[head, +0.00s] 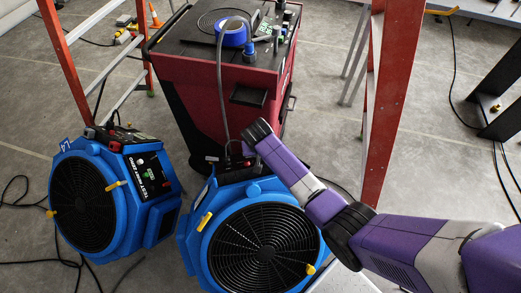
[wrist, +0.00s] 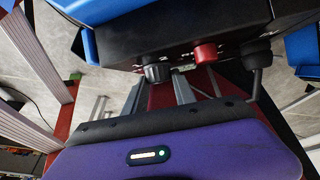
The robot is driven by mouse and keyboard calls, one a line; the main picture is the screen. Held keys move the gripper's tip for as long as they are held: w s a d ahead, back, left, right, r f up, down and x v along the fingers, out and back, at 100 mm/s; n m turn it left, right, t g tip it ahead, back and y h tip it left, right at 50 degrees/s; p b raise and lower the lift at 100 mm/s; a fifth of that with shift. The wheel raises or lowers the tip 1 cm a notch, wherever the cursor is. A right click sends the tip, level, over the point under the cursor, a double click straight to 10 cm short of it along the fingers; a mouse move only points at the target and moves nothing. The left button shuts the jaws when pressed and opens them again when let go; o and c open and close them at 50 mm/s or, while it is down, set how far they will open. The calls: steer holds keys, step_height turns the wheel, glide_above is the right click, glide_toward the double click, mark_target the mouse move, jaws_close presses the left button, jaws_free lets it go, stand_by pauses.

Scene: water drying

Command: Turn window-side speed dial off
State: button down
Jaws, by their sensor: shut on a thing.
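Two blue drying fans stand on the floor in the head view: the left one (head: 155,215) and the middle one (head: 195,235). My gripper (head: 247,148) is behind the top of the middle fan, its fingertips mostly hidden. In the wrist view, a dark dial (wrist: 157,73) sits on the black control panel (wrist: 190,25), beside a red knob (wrist: 205,53). The dial's pointer setting cannot be read.
A red cart (head: 205,95) with a blue tape roll (head: 231,35) and cables on top stands behind the fans. Orange ladder legs (head: 385,110) rise near my arm. A dark cable (wrist: 257,58) hangs right of the red knob. Cables cross the floor at left.

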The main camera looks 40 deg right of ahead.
steer(key=shift+s+d+r+n+t+y+p, duration=0.15)
steer(key=shift+n+t+y+p, duration=0.3)
steer(key=shift+y, duration=0.25)
steer(key=shift+d+f+n+t+y, duration=0.1)
steer(key=shift+n+t+y, duration=0.15)
steer(key=shift+n+y, duration=0.3)
steer(key=shift+d+f+n+t+y, duration=0.1)
steer(key=shift+n+t+y, duration=0.1)
steer(key=shift+n+y, duration=0.35)
steer(key=n+y+b, duration=0.2)
steer(key=y+b, duration=0.1)
steer(key=shift+d+f+t+b, duration=0.15)
steer(key=shift+f+t+b, duration=0.15)
steer(key=shift+f, duration=0.05)
steer(key=n+y+b, duration=0.2)
steer(key=b, duration=0.2)
steer(key=shift+d+f+y, duration=0.1)
steer(key=shift+f+y, duration=0.05)
steer(key=shift+y, duration=0.25)
steer(key=n+y+b, duration=0.2)
steer(key=y+b, duration=0.1)
steer(key=b, duration=0.4)
steer(key=shift+d+f+g, duration=0.1)
steer(key=shift+g, duration=0.3)
steer(key=n+y+b, duration=0.2)
steer(key=b, duration=0.3)
steer(key=shift+g, duration=0.3)
steer(key=shift+r+b, duration=0.25)
steer(key=shift+b, duration=0.1)
